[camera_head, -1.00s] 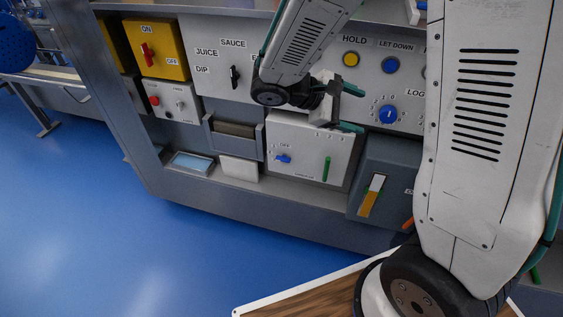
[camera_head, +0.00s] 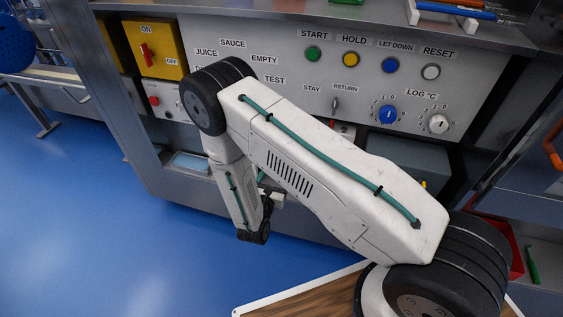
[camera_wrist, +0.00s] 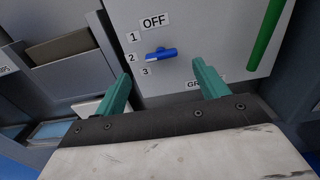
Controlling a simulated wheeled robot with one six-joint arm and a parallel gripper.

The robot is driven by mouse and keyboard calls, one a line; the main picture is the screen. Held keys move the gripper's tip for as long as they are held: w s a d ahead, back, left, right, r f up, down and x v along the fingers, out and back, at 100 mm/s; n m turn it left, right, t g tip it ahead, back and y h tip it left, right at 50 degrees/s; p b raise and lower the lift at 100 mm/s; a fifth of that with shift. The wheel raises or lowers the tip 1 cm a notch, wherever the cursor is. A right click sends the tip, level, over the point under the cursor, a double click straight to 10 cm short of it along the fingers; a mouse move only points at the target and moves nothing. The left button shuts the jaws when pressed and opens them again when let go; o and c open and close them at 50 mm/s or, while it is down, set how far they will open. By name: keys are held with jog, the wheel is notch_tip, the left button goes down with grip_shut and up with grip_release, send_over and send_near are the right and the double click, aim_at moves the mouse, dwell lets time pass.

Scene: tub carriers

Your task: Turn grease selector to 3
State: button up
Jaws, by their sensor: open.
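The grease selector is a blue knob (camera_wrist: 160,54) on a pale panel in the wrist view. Labels OFF, 1, 2 and 3 run down its left side, and the knob's pale-tipped end points left at about 2. A partly hidden label starting "GR" sits below it. My gripper (camera_wrist: 162,82) is open, its two teal fingers apart below the knob, one to each side, with nothing between them. I cannot tell the distance to the panel. In the head view my arm hides the selector, and my gripper is mostly hidden behind the wrist.
A green vertical handle (camera_wrist: 266,34) stands right of the knob on the same panel. A grey holder (camera_wrist: 66,56) is at the left. Above, the head view shows a blue dial (camera_head: 388,114), a white dial (camera_head: 438,123) and several push buttons. The blue floor at left is clear.

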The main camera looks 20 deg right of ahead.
jog(key=x, duration=0.7)
jog(key=shift+w, duration=0.2)
jog(key=shift+d, duration=0.15)
jog(key=c, duration=1)
